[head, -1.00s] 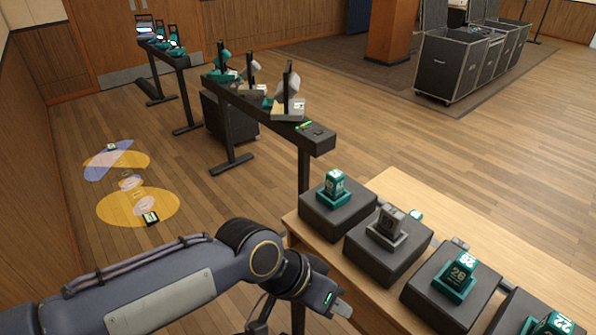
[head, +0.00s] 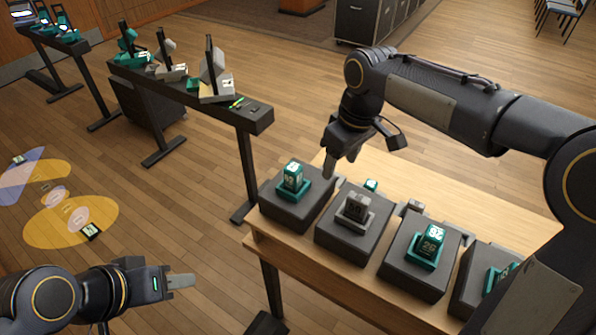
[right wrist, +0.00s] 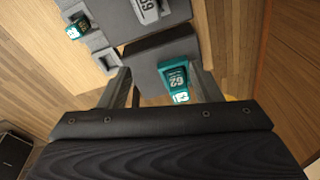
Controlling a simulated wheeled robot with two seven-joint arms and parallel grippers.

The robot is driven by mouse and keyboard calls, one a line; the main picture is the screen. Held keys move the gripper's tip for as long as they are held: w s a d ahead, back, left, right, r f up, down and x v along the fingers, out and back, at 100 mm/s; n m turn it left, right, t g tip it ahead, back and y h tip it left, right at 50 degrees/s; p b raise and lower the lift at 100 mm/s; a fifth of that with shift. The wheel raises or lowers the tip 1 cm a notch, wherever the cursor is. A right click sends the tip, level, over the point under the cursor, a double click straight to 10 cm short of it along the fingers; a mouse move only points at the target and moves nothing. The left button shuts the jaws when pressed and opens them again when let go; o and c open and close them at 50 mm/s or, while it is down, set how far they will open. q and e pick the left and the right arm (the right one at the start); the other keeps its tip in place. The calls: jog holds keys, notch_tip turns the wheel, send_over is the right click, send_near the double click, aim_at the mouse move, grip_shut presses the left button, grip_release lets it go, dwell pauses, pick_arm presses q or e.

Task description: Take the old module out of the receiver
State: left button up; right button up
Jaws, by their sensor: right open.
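Several dark receiver boxes stand in a row on the wooden table, each with an upright module. The leftmost receiver (head: 303,212) holds a teal module (head: 292,176) with a white number; this module shows in the right wrist view (right wrist: 178,77) too. Beside it are a grey module (head: 357,205), a teal module marked 26 (head: 430,242) and a partly hidden teal one (head: 500,275). I cannot tell which is the old module. My right gripper (head: 343,165) is open and empty, above and behind the leftmost receiver. My left gripper (head: 182,282) is left of the table; its jaws are unclear.
A small teal piece (head: 371,185) and a grey block (head: 413,206) sit behind the receivers. A dark narrow stand (head: 190,92) with several lamp-like units is at the back left. Lit coloured patches (head: 75,215) lie on the floor at left.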

aim_at(293, 167)
jog(key=w+a+f+n, duration=0.1)
jog(key=a, duration=0.2)
jog(key=w+a+n+p, duration=0.1)
jog(key=w+a, duration=0.1)
jog(key=a, duration=0.1)
jog(key=w+a+f+h, duration=0.1)
jog(key=a, duration=0.2)
jog(key=shift+w+a+f+n+g, duration=0.25)
jog(key=shift+w+f+n+g, duration=0.05)
jog(key=shift+w+n+g, duration=0.1)
jog(key=shift+a+f, duration=0.2)
jog(key=shift+a, duration=0.05)
jog(key=f, duration=0.2)
jog(key=f+p, duration=0.1)
jog(key=f, duration=0.2)
jog(key=w+f+p, duration=0.1)
jog(key=f, duration=0.1)
jog(key=shift+d+f, duration=0.1)
jog(key=shift+f, duration=0.3)
jog(key=shift+c, duration=0.2)
jog(key=c, duration=1)
jog(key=shift+c, duration=0.2)
jog(key=shift+r, duration=0.15)
